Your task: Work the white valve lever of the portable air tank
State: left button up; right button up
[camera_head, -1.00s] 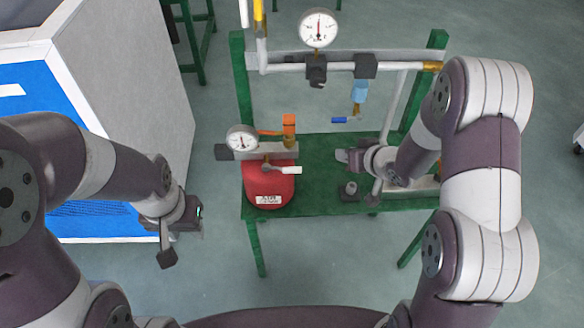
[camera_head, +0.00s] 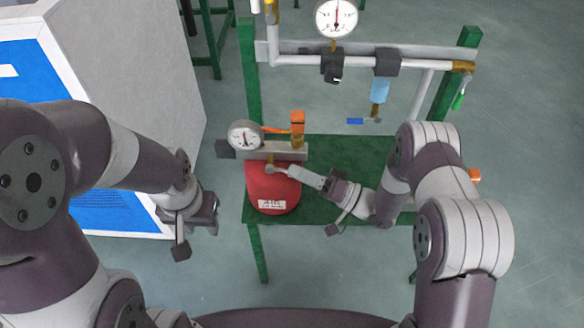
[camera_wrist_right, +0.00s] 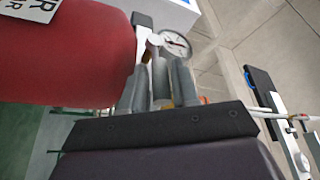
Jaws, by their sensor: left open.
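The red air tank (camera_head: 272,192) stands on the green bench shelf, with a round gauge (camera_head: 245,137) and a grey valve block (camera_head: 262,152) on top. The valve lever (camera_head: 280,170) points right from its pivot at the tank's front; its white end is largely hidden by my right gripper (camera_head: 297,174). In the right wrist view my right gripper's grey fingers (camera_wrist_right: 160,85) lie beside the red tank (camera_wrist_right: 65,50), with a grey part between them; I cannot tell whether they touch or grip the lever. My left gripper (camera_head: 210,213) is open and empty, left of the bench.
An orange-handled valve (camera_head: 297,122) rises just behind the tank. Pipework with a larger gauge (camera_head: 336,18) and a blue-handled valve (camera_head: 365,120) stands behind. A grey and blue cabinet (camera_head: 120,70) is on the left. Open floor lies in front of the bench.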

jog(key=shift+x, duration=1.1)
